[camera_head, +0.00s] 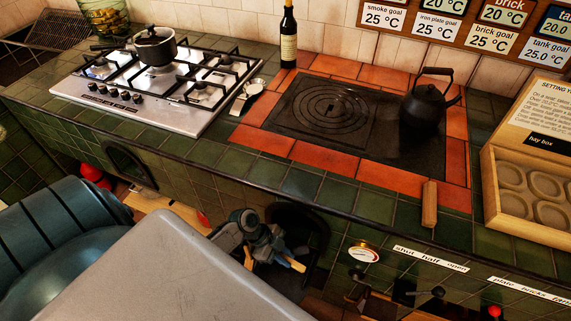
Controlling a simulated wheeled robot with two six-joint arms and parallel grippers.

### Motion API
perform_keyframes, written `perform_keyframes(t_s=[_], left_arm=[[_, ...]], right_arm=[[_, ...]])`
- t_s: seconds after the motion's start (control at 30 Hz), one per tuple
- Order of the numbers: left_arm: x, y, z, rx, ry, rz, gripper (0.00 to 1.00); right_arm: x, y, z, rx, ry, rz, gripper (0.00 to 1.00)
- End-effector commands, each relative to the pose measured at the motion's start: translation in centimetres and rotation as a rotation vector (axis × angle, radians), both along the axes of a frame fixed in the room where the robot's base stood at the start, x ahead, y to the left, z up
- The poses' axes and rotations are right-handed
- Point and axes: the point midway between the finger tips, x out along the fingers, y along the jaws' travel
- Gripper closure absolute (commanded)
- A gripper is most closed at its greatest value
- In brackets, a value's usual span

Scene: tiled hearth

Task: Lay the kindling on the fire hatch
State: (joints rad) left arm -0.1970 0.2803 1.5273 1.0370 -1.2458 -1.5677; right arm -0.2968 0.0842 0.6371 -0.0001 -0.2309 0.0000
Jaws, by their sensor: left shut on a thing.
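The kindling shows as a pale wooden stick (292,263) at my left gripper (268,247). The gripper is shut on it in front of the tiled counter's face, and the jaws hide part of the wood. Just behind and to the right is a dark arched opening (312,222) low in the green tiles, which looks like the fire hatch. My gripper and arm cover part of it. I cannot tell whether the kindling touches the hatch. My right gripper is not in view.
Above the opening, a black kettle (424,108) stands on the iron hotplate (322,110). A wooden handle (429,204) overhangs the counter edge. A round gauge (364,252) and a lever (428,293) are to the right. Another arched opening (130,165) is at the left.

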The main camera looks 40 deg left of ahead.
Motion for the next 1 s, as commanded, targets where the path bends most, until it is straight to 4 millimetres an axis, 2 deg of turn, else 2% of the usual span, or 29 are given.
perform_keyframes(t_s=[0.2,0.23,0.33,0.6,0.73,1.0], left_arm=[[0.0,0.0,0.0,0.000,0.000,0.000,1.00],[0.0,0.0,0.0,0.000,0.000,0.000,0.77],[0.0,0.0,0.0,0.000,0.000,0.000,0.57],[0.0,0.1,0.1,0.000,0.000,0.000,0.57],[-0.1,0.7,0.6,0.002,-0.001,0.000,0.57],[-1.0,4.1,4.3,0.005,-0.001,-0.003,0.57]], right_arm=[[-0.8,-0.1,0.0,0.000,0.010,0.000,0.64],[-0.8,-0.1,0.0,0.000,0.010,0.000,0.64],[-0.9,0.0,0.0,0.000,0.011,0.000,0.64],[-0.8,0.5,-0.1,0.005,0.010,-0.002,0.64],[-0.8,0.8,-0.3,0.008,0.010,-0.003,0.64],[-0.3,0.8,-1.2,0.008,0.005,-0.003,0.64]])
